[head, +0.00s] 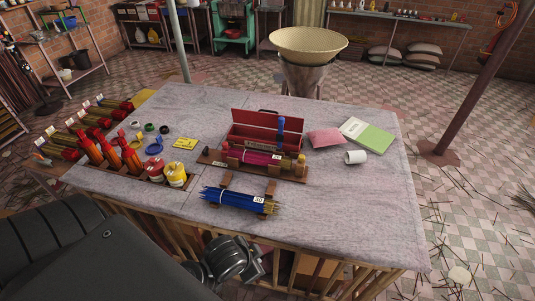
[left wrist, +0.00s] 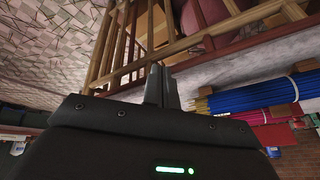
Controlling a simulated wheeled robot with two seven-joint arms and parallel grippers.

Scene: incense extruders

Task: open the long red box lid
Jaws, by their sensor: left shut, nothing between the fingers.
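The long red box (head: 240,140) sits on the table behind a wooden rack of purple sticks. Its red lid (head: 262,122) stands raised along the back edge, so the box looks open. A blue upright object stands at its right part, and the rack hides much of its front. My left gripper (left wrist: 162,86) is shut and empty in the left wrist view, near the table's slatted front side and well apart from the box. In the head view my left arm fills the lower left. My right gripper is in neither view.
A blue stick bundle (head: 230,198) lies on supports near the table's front. Red extruders (head: 110,157) and yellow-red jars (head: 176,174) stand left. A pink packet (head: 325,138), green-white book (head: 368,136) and white cup (head: 356,157) lie right. The front right tabletop is clear.

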